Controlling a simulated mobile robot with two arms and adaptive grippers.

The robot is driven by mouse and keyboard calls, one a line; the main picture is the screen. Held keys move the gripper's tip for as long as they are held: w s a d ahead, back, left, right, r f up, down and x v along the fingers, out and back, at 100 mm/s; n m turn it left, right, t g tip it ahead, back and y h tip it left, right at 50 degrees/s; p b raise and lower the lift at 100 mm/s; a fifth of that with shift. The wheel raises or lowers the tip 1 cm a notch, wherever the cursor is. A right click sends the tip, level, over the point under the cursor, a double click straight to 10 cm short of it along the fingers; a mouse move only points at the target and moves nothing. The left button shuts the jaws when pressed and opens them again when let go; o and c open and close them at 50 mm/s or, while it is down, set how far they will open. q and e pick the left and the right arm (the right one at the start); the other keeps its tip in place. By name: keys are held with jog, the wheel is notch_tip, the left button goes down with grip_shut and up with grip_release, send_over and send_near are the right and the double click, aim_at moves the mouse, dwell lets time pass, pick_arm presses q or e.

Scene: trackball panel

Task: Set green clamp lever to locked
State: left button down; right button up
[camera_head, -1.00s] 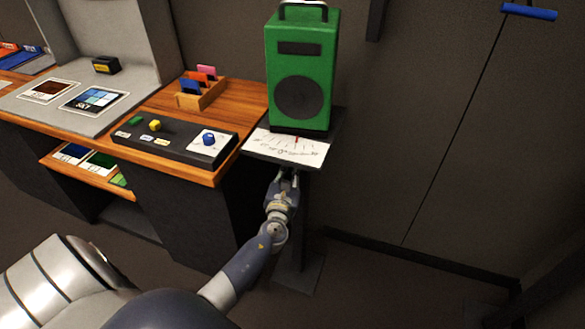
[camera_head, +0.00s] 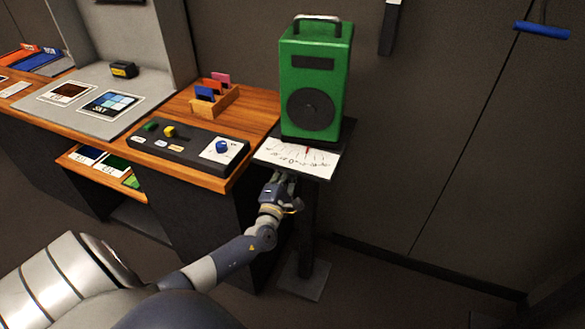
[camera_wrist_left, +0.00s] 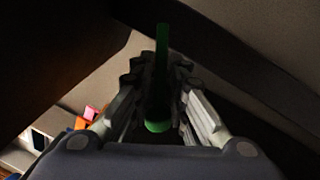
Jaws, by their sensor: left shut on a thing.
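The green clamp lever (camera_wrist_left: 162,75) shows in the left wrist view as a slim green bar with a rounded green end, lying between my fingers. My left gripper (camera_wrist_left: 160,95) is shut on it. In the head view my left gripper (camera_head: 283,180) is just under the small dark platform (camera_head: 326,172), beside its post (camera_head: 307,235). There the lever is hidden by the gripper and the platform. Whether the lever stands at locked cannot be told. My right gripper is not in view.
A green speaker (camera_head: 316,75) stands on the platform behind a white dial scale (camera_head: 298,157) with a red pointer. To the left is a wooden desk (camera_head: 250,140) with a dark control panel (camera_head: 185,146) and a card rack (camera_head: 214,100). The floor right of the post is clear.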

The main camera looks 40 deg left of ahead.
pick_arm(q)
jog(key=shift+s+a+r+m+h+p, duration=0.1)
jog(key=shift+r+m+p, duration=0.15)
jog(key=shift+m, duration=0.5)
jog(key=shift+w+a+r+m+h+p, duration=0.1)
jog(key=shift+r+m+p, duration=0.15)
jog(key=shift+m, duration=0.45)
jog(key=shift+s+a+r+m+h+p, duration=0.1)
jog(key=shift+r+m+p, duration=0.15)
jog(key=shift+m, duration=0.5)
jog(key=shift+t, duration=0.3)
jog(key=c, duration=1.7)
grip_release()
jog(key=shift+r, duration=0.1)
jog(key=shift+s, duration=0.1)
jog(key=v, duration=1.2)
jog(key=shift+a, duration=0.1)
